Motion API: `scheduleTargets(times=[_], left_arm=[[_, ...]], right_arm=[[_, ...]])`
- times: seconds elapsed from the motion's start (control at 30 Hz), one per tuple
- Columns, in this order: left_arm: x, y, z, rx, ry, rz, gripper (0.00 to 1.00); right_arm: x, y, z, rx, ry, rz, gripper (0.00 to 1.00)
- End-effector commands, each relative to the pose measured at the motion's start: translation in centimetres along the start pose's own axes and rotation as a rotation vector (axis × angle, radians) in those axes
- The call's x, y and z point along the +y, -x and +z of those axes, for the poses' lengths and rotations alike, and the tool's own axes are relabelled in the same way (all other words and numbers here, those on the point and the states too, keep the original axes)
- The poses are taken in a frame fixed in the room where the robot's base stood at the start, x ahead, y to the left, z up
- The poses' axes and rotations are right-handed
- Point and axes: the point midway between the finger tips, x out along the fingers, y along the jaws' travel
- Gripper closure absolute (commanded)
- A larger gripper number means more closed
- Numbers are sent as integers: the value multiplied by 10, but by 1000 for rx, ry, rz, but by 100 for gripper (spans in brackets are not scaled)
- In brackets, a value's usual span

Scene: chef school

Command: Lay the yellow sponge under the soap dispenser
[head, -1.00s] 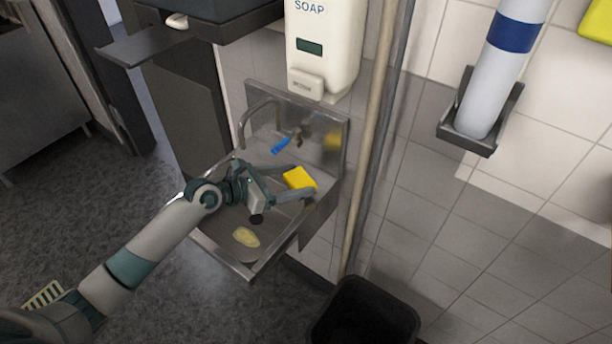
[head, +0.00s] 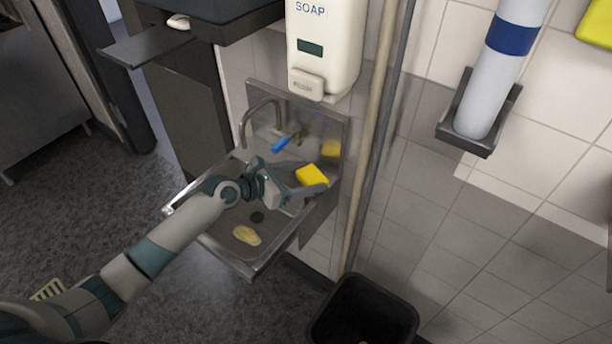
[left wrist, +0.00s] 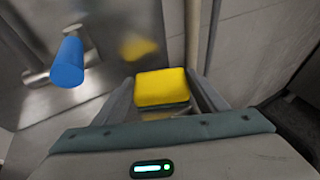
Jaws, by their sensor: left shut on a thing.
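The yellow sponge (head: 311,175) is held between the fingers of my left gripper (head: 308,181), over the right back part of the metal sink. In the left wrist view the sponge (left wrist: 162,87) sits between the two finger ends, close to the sink's back panel, which reflects it. My left gripper is shut on it. The white soap dispenser (head: 325,50) hangs on the tiled wall above the sink's right back corner, higher than the sponge. I cannot tell whether the sponge touches the sink. My right gripper is not in view.
The sink (head: 215,236) holds a pale yellow piece (head: 246,236). A curved tap (head: 246,120) and a blue handle (head: 282,144) stand left of the sponge; the handle also shows in the left wrist view (left wrist: 68,62). Pipes (head: 366,150) run to the right. A black bin (head: 362,312) stands below.

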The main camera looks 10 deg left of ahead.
Motion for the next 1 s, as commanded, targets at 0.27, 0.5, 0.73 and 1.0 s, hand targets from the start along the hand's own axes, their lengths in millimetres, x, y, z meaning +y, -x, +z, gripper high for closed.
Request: scheduleTargets(times=[0.27, 0.5, 0.73, 1.0], left_arm=[[0, -1, -2, 0, 0, 0, 16], [0, -1, -2, 0, 0, 0, 16], [0, 4, 0, 0, 1, 0, 16], [0, 38, -2, 0, -1, 0, 16]], right_arm=[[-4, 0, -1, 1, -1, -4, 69], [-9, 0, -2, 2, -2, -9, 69], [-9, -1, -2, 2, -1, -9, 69], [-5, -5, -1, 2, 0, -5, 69]])
